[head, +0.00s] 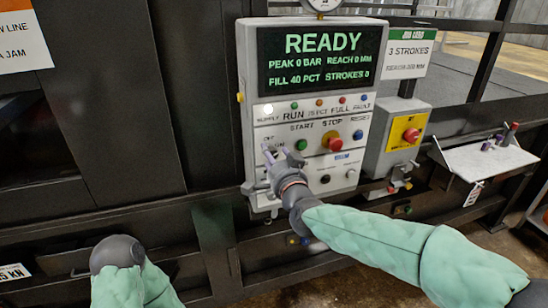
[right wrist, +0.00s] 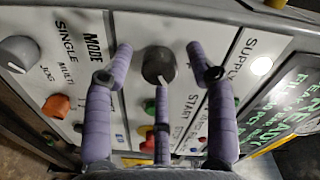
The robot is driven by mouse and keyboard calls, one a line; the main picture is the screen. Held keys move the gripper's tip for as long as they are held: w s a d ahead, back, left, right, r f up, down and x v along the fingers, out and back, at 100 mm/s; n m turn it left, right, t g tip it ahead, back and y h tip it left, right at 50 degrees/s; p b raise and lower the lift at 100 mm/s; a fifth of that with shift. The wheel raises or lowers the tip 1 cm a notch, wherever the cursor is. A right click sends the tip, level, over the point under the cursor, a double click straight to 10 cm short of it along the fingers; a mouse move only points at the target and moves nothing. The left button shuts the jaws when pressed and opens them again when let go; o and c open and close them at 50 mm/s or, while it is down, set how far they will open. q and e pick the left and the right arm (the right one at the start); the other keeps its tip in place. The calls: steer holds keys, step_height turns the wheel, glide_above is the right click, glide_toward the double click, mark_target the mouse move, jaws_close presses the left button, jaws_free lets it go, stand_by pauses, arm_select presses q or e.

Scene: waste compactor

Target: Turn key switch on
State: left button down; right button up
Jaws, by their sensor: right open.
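The key switch (right wrist: 158,65) shows in the right wrist view as a dark round knob on the pale control panel (right wrist: 130,28). My right gripper (head: 282,153) is open in front of the panel in the head view, and its fingers hide the switch there. In the right wrist view, two purple-wrapped fingertips stand on either side of the knob with visible gaps, and a third finger points at it from below. Whether any finger touches it cannot be told. The display (head: 320,58) reads READY. Of my left arm only a sleeve and dark joint show; its gripper is out of view.
Close to the switch are the green START button (head: 302,144), the red STOP button (head: 334,143) and the blue RESET button (head: 358,134). A mode knob (right wrist: 18,53) sits lower on the panel. A yellow emergency-stop box (head: 405,133) and a small shelf (head: 485,158) stand to the right.

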steer(key=shift+s, duration=0.15)
steer(key=v, duration=1.1)
steer(key=shift+s+d, duration=0.2)
steer(key=shift+s, duration=0.15)
